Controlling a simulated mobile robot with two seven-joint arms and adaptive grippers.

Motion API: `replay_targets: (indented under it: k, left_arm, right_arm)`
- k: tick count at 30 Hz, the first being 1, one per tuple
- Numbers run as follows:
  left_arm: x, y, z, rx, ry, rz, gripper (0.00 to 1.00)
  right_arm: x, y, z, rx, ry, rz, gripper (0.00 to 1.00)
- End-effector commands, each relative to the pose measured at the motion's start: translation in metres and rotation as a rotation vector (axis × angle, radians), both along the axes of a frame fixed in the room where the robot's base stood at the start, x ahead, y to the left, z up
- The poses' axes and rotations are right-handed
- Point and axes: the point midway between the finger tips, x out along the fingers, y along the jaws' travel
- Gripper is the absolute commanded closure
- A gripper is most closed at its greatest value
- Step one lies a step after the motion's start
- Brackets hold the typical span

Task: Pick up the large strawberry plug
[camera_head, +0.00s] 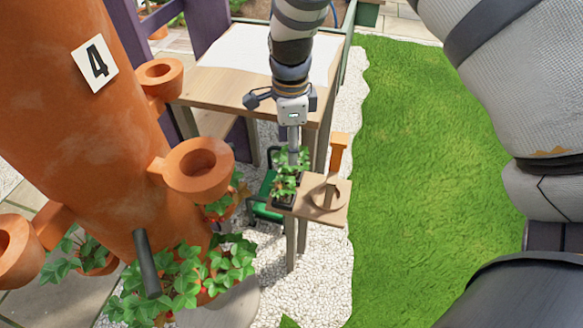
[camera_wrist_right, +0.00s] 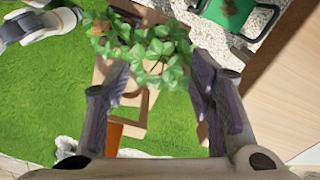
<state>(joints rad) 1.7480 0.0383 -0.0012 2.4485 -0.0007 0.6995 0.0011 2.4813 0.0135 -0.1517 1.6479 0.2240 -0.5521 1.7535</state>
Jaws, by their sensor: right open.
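Leafy green strawberry plugs (camera_head: 285,184) stand in a dark tray (camera_head: 284,201) on a small wooden stand. Their leaves overlap, so I cannot tell which plug is the large one. In the right wrist view the leaves (camera_wrist_right: 150,45) lie just beyond the fingertips, toward the top of the picture. My right gripper (camera_head: 293,152) points down over the plants, and its fingers partly hide in the leaves in the head view. In the right wrist view the right gripper (camera_wrist_right: 160,92) has its fingers wide apart with nothing held between them. My left gripper is not in view.
A terracotta tower (camera_head: 100,130) with side cups fills the left. A wooden table (camera_head: 215,90) stands behind; lawn (camera_head: 430,150) lies right.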

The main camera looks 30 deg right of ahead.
Motion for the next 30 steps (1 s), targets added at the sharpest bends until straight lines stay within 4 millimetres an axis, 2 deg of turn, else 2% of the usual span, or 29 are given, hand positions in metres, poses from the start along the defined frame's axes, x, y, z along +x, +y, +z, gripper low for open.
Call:
replay_targets:
  k: [1, 5, 12, 20, 26, 30]
  left_arm:
    - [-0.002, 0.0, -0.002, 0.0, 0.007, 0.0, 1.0]
    - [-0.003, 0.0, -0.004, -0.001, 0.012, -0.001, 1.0]
    - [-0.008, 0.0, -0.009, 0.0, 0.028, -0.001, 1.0]
    - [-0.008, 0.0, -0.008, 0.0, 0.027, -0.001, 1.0]
    - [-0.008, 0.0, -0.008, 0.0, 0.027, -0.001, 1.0]
    - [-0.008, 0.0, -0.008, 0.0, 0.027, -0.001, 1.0]
  right_arm:
    - [-0.001, 0.0, -0.012, 0.0, 0.005, 0.0, 0.5]
    - [0.0, -0.001, -0.026, 0.001, 0.003, -0.001, 0.5]
    - [0.003, -0.007, -0.069, 0.0, 0.002, 0.0, 0.5]
    - [0.004, -0.007, -0.072, 0.0, -0.002, 0.002, 0.5]
    - [0.004, -0.007, -0.072, 0.0, -0.002, 0.002, 0.81]
    - [0.004, -0.007, -0.072, 0.0, -0.002, 0.002, 0.83]
